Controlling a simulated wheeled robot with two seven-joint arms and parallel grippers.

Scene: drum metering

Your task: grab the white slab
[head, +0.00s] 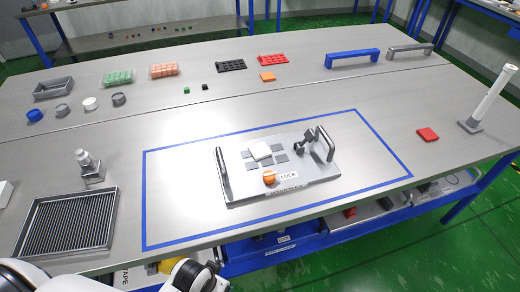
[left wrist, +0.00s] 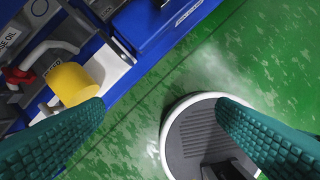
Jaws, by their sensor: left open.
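The white slab (head: 260,150) lies on a grey cross-shaped seat in the middle of a metal fixture plate (head: 240,188). Its top is uncovered. My left gripper (left wrist: 160,105) shows in the left wrist view with its two teal fingers spread wide and nothing between them. It points down past the table toward the green floor, well away from the slab. In the head view only white and dark parts of my arm show at the bottom left. My right gripper is not in view.
The plate has a handle (head: 223,172) at left, a clamp and handle (head: 324,146) at right and an orange knob (head: 269,177) in front. Blue tape (head: 147,205) frames it on bare table. A ribbed tray (head: 68,222) lies left. A yellow cylinder (left wrist: 72,84) is below.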

